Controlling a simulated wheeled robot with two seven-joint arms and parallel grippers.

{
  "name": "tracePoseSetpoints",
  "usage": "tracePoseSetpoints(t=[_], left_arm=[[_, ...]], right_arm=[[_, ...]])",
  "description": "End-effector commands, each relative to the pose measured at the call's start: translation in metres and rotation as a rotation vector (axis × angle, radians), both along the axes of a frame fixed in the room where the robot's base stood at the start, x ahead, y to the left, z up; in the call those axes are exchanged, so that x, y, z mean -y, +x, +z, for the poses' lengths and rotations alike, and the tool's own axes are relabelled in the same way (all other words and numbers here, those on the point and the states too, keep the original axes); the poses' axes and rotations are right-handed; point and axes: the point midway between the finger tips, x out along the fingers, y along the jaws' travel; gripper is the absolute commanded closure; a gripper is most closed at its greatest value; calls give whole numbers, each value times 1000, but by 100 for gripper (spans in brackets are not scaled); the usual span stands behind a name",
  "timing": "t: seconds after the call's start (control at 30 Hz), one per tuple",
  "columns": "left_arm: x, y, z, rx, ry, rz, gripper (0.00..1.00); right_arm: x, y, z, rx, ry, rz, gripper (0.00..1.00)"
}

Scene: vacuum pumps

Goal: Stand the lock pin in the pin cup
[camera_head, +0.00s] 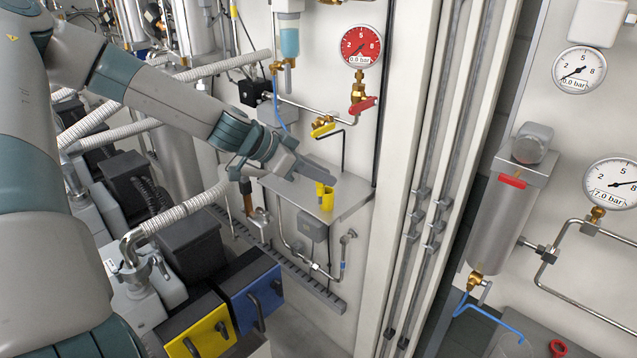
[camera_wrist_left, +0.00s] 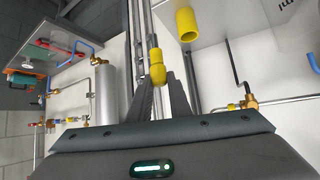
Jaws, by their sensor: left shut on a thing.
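My left gripper (camera_head: 324,176) is shut on the lock pin (camera_wrist_left: 157,68), which shows as a small yellow piece with a rounded knob between the fingertips in the left wrist view. In the head view a bit of yellow (camera_head: 320,188) shows just below the fingers, probably the pin. The pin cup (camera_head: 327,202) is a short yellow cylinder on the small grey shelf. It also shows in the left wrist view (camera_wrist_left: 187,25), apart from the pin. Whether the pin overlaps the cup's mouth in depth is hard to tell. My right gripper is not in view.
The shelf (camera_head: 282,188) juts from the white panel. Above it are a yellow-handled valve (camera_head: 322,130), a red-handled valve (camera_head: 363,105) and a red gauge (camera_head: 361,46). A black hooked rod (camera_head: 343,150) stands close behind the gripper. Pumps and hoses crowd the left.

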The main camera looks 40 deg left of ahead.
Motion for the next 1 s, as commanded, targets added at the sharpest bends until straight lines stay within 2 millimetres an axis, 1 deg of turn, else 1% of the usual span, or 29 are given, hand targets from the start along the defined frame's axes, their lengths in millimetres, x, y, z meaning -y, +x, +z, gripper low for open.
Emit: tracePoseSetpoints(t=[0.23,0.63,0.8,1.0], left_arm=[[-11,23,-2,0,2,0,100],[-28,58,-1,1,1,0,100],[-32,68,-1,-1,0,0,100],[-34,73,0,1,-1,-1,100]], right_arm=[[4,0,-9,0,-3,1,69],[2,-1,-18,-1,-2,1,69],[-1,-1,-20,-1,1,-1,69],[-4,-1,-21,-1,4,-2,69]])
